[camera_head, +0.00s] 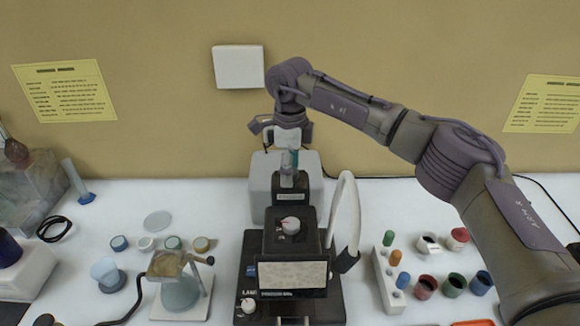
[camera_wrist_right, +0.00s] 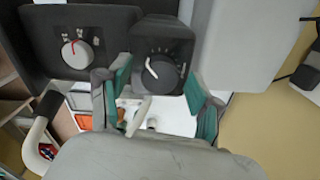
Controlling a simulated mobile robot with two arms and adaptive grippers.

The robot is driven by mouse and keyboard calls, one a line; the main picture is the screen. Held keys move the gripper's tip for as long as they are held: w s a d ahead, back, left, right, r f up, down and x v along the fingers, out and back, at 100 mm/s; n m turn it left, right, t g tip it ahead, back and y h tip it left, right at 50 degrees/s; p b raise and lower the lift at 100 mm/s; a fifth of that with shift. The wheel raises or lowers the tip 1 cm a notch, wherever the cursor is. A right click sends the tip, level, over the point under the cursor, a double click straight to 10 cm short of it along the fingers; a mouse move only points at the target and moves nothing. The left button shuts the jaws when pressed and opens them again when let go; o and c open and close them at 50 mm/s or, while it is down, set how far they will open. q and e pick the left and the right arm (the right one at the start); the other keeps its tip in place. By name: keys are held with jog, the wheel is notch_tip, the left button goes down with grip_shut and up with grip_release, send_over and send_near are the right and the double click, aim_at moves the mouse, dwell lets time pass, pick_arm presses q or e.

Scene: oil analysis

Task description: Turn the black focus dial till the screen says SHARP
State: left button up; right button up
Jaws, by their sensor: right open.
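The black focus dial (camera_wrist_right: 163,75), with a white pointer line, sits on a dark block with tick marks in the right wrist view. My right gripper (camera_wrist_right: 157,84) is open, its green-padded fingers on either side of the dial with gaps visible. In the head view my right gripper (camera_head: 289,160) hangs over the rear of the black instrument (camera_head: 250,262), and the dial cannot be made out there. A pale panel (camera_head: 292,275), perhaps the screen, faces me at the front; I cannot read any words on it. My left gripper is not in view.
A white dial with a red mark (camera_wrist_right: 77,53) is near the black one. A white curved tube (camera_head: 345,210) rises at the instrument's right. A vial rack (camera_head: 388,280) and several pots stand right; a funnel stand (camera_head: 180,293) and several jars stand left.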

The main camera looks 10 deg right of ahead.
jog(key=c, duration=1.1)
jog(key=shift+c, duration=0.2)
jog(key=m+b, duration=0.1)
jog(key=m, duration=0.1)
jog(key=shift+f+m+b, duration=0.1)
jog(key=shift+m+b, duration=0.3)
jog(key=m+b, duration=0.1)
jog(key=m, duration=0.1)
jog(key=shift+m, duration=0.3)
jog(key=m+b, duration=0.1)
jog(key=m, duration=0.2)
jog(key=shift+b, duration=0.35)
jog(key=shift+m+b, duration=0.45)
jog(key=shift+m, duration=1.25)
jog(key=shift+r, duration=0.2)
